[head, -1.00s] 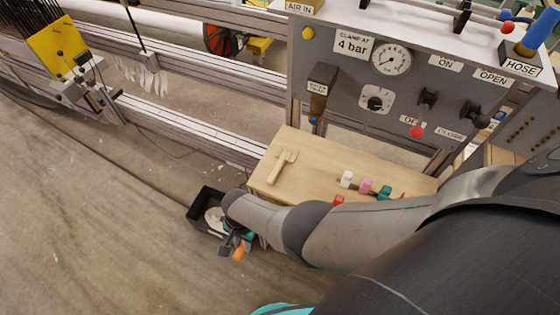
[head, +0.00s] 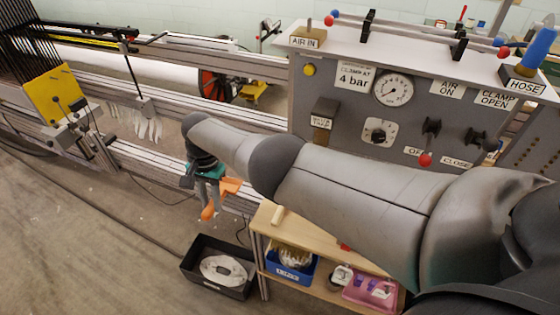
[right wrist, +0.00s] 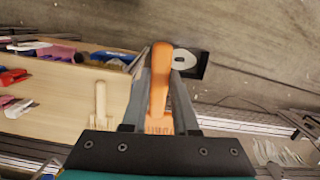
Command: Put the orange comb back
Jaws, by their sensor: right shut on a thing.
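The orange comb (head: 230,187) is in my right gripper (head: 207,187), in the air in front of the machine's lower rail. In the right wrist view the comb's handle (right wrist: 160,75) points up the picture between the two grey fingers (right wrist: 160,95), and its teeth lie near the gripper body. The fingers are shut on it. A pale wooden comb-like tool (right wrist: 100,103) lies on the wooden bench top, apart from my gripper; my forearm hides much of that bench in the head view. My left gripper is out of view.
A black bin (head: 245,291) with a white item in it stands on the floor below my gripper. The wooden bench (head: 262,222) has a blue bin (head: 290,273) and a pink box (head: 372,290) below. The grey control panel (head: 340,110) stands behind my arm.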

